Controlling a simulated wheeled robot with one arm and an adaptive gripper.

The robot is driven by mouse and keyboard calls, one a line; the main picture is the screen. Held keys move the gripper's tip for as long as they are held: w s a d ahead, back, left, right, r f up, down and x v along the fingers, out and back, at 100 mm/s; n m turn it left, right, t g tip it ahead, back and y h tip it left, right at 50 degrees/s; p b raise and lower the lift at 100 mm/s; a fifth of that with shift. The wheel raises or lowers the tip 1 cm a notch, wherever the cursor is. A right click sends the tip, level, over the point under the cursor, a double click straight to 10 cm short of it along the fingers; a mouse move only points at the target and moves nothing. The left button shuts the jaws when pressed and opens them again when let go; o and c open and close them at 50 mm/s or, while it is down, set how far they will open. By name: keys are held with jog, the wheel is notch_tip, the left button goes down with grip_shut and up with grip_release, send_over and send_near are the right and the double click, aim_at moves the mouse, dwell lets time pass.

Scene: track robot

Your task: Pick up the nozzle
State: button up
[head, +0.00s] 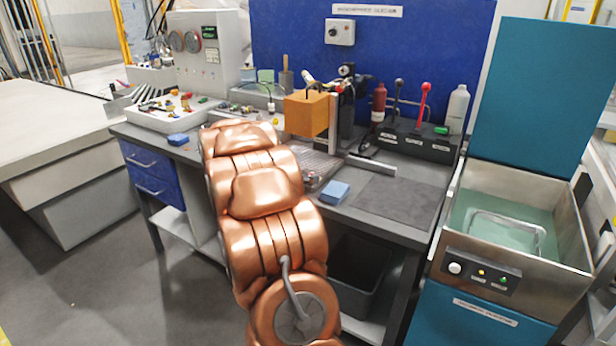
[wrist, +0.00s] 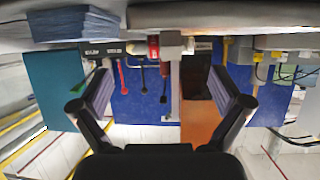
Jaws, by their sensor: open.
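I cannot pick out the nozzle for certain in either view. Small mixed parts, some yellow, red and dark, lie in a white tray (head: 150,122) at the left end of the bench in the head view; they are too small to name. My gripper (wrist: 160,86) is open and empty in the wrist view, its two dark fingers spread wide. That view is upside down and looks across the bench toward the blue back panel (wrist: 135,105). In the head view my copper arm reaches over the bench's front edge, and my gripper is hidden behind it.
An orange block (head: 307,112) on a stand is at mid-bench, with a blue sponge (head: 333,192) in front. A red bottle (head: 379,101), levers and a pale bottle (head: 457,108) stand behind. A dark mat (head: 400,200) is clear. An open teal-lidded basin (head: 515,225) is at right.

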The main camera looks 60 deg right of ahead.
aim_at(308, 172)
jog(key=shift+x, duration=2.5)
jog(key=shift+w+r, duration=0.1)
jog(key=c, duration=1.2)
jog(key=shift+r, duration=0.1)
